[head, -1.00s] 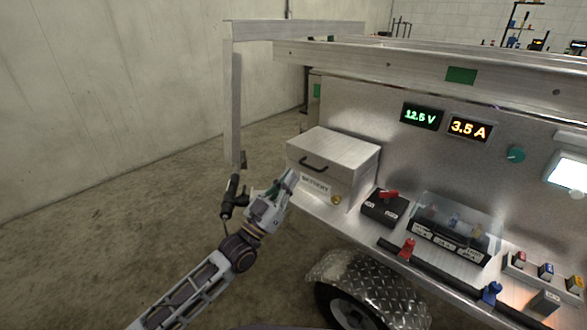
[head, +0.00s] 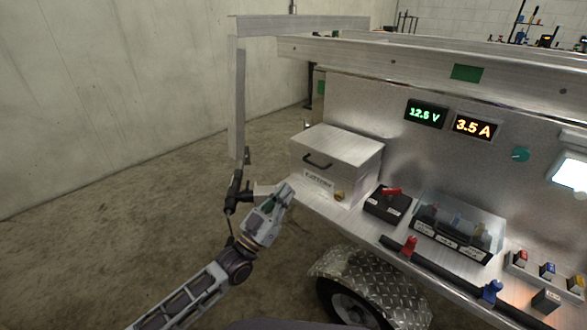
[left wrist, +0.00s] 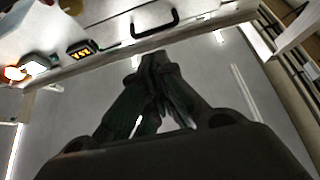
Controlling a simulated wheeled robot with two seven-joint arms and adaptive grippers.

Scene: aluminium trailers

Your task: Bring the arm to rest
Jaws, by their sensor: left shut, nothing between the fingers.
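My left gripper (head: 283,194) is shut and empty in the head view. It is in front of the trailer's shelf, just left of and below the lidded metal battery box (head: 335,165). In the left wrist view its closed fingers (left wrist: 152,62) point at the top of the picture, close below the box's black handle (left wrist: 155,24). I cannot tell from the views whether the fingertips touch the shelf edge. My right gripper is in neither view.
The trailer shelf carries a red-handled switch (head: 388,201), a clear-covered fuse block (head: 455,226), and red (head: 410,246) and blue (head: 492,290) clamps. A black jack-like fitting (head: 235,192) is beside my gripper. A fender (head: 372,283) is below. Open floor (head: 100,240) lies left.

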